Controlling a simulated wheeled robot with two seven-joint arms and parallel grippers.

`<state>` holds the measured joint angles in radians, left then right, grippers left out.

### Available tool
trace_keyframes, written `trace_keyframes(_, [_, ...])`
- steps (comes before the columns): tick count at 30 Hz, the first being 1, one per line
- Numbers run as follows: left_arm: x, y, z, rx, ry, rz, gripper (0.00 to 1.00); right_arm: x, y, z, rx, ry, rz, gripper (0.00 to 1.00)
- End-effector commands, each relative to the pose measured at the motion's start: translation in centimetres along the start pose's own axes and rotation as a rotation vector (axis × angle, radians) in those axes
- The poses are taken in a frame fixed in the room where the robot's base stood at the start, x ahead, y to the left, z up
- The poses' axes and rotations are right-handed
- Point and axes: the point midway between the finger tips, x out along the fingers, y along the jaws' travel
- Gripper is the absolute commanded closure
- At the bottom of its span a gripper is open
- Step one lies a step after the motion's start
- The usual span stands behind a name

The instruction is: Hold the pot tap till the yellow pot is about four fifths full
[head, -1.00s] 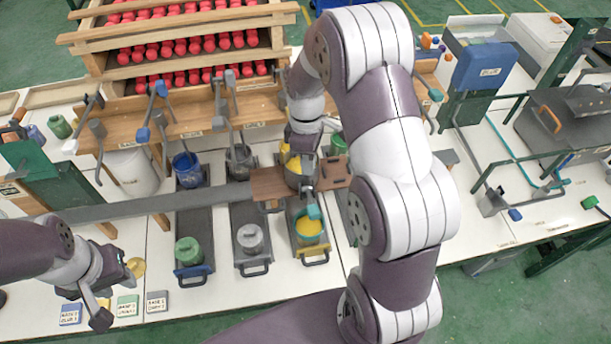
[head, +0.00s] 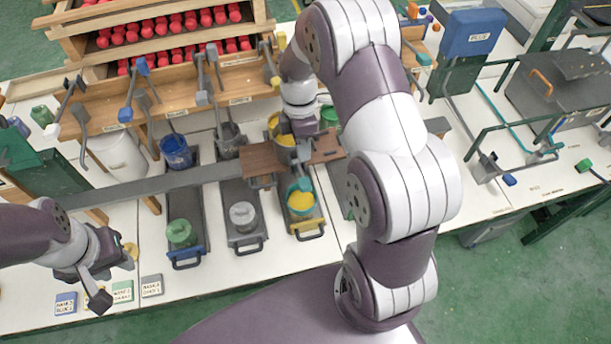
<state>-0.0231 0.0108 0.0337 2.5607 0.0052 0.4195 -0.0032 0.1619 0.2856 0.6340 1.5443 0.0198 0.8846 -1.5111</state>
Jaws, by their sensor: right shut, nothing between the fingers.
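The yellow pot (head: 301,204) stands in the front yellow-edged tray (head: 309,226), with yellow paint inside. Its exact level is hard to read from this angle. Behind it, a grey vessel of yellow paint (head: 285,141) sits at the brown wooden board (head: 262,160). A teal-tipped tap part (head: 304,184) hangs over the pot's back rim. My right gripper (head: 303,130) is shut and empty, pointing down at the grey vessel; its fingertips are partly hidden, so contact with the tap cannot be told. My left gripper (head: 106,278) is open and empty over the front left of the table.
A green pot (head: 181,233) and a grey pot (head: 243,215) stand in trays to the left. A blue pot (head: 176,150) is behind them. Labelled blocks (head: 122,291) lie at the front left. A rack of red cylinders (head: 165,32) stands behind. The front right table is clear.

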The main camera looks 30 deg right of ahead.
Motion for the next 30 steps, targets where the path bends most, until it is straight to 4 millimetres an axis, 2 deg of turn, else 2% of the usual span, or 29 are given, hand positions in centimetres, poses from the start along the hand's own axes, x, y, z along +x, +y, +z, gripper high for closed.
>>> trace_keyframes(1, [-1.0,0.0,-0.2,0.0,0.001,0.0,0.64,0.5,-0.3,0.0,0.0,-0.001,-0.008,1.0])
trace_keyframes(6, [-2.2,0.0,-0.3,0.0,0.002,0.0,0.64,4.1,-0.4,0.0,-0.001,-0.001,-0.008,1.0])
trace_keyframes(12, [-3.3,0.0,-0.4,0.0,0.001,0.0,0.64,7.0,-0.3,0.0,-0.001,-0.001,-0.006,1.0])
trace_keyframes(18, [-3.5,0.0,-0.5,0.0,0.001,0.0,0.64,8.1,-0.2,0.0,0.0,0.0,-0.002,1.0])
trace_keyframes(30, [-2.9,0.0,-0.4,0.0,0.001,0.0,0.64,8.3,0.4,-0.1,0.0,-0.001,0.01,1.0])
